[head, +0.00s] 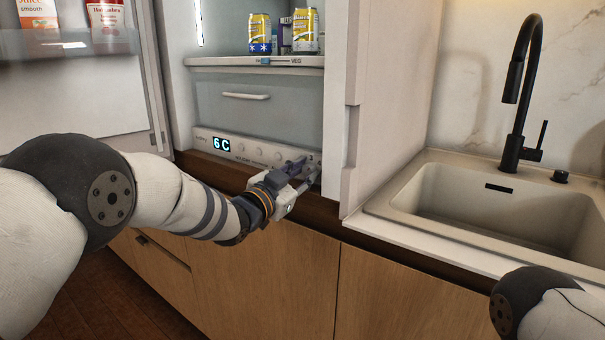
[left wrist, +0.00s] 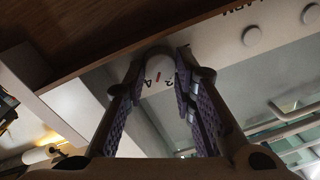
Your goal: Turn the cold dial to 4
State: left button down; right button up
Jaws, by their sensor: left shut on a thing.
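The cold dial (left wrist: 158,67) is a pale round knob at the right end of the fridge's control panel (head: 232,146). In the left wrist view it sits between the fingertips of my left gripper (left wrist: 163,78), which is shut on it. In the head view my left gripper (head: 302,171) reaches the panel's right end and hides the dial. The panel's display (head: 221,144) reads 6C. My right gripper is out of view.
Above the panel are a drawer (head: 247,110) and a shelf (head: 230,61) with yellow cans (head: 260,33). The open fridge door (head: 80,95) stands at left. A white side wall (head: 350,150) rises close to the right of my left gripper, before the sink (head: 490,215).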

pick_arm(q)
jog(key=shift+f+m, duration=0.15)
jog(key=shift+m, duration=0.45)
jog(key=c, duration=1.3)
grip_release()
jog(key=v, duration=1.2)
